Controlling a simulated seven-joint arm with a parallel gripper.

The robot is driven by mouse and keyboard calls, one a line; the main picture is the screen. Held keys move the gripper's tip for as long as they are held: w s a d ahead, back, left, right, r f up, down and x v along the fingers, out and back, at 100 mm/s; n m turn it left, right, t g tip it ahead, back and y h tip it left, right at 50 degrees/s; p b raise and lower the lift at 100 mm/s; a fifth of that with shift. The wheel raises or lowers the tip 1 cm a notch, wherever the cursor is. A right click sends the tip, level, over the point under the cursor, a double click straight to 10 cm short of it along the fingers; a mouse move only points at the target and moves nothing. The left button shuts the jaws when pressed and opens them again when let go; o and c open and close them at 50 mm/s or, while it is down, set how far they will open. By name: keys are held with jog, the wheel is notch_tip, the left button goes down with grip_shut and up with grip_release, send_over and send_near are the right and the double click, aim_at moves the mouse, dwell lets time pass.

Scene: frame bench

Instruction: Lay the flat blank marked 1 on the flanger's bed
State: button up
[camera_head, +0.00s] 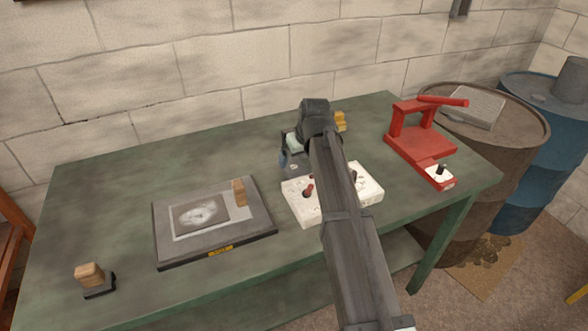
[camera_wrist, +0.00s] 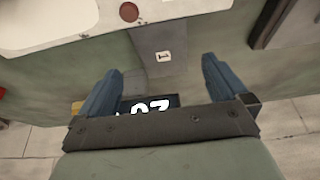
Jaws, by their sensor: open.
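The flat grey blank (camera_wrist: 156,72), with a white label reading 1 (camera_wrist: 163,56), shows in the wrist view between and beyond my fingers. My gripper (camera_wrist: 157,75) is open, with one blue finger on each side of the blank and nothing visibly held. In the head view my gripper (camera_head: 292,160) is at the back middle of the bench, and my arm hides much of that spot. A red lever tool (camera_head: 420,145), which looks like the flanger, stands at the bench's right end. A small white piece with a black knob (camera_head: 439,174) is at its front.
A white block with red knobs (camera_head: 306,205) is right in front of my gripper. A dark plate (camera_head: 165,235) with a grey sheet and wooden block lies left. A wood-topped stamp (camera_head: 91,278) stands front left. A yellow piece (camera_head: 341,121) is behind my gripper. Drums stand beyond the bench's right end.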

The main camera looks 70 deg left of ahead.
aim_at(294, 167)
jog(key=shift+a+x, duration=0.1)
jog(key=shift+x, duration=1.25)
jog(key=shift+a+x, duration=0.15)
jog(key=shift+x, duration=1.2)
jog(key=shift+s+r, duration=0.15)
jog(key=c, duration=1.3)
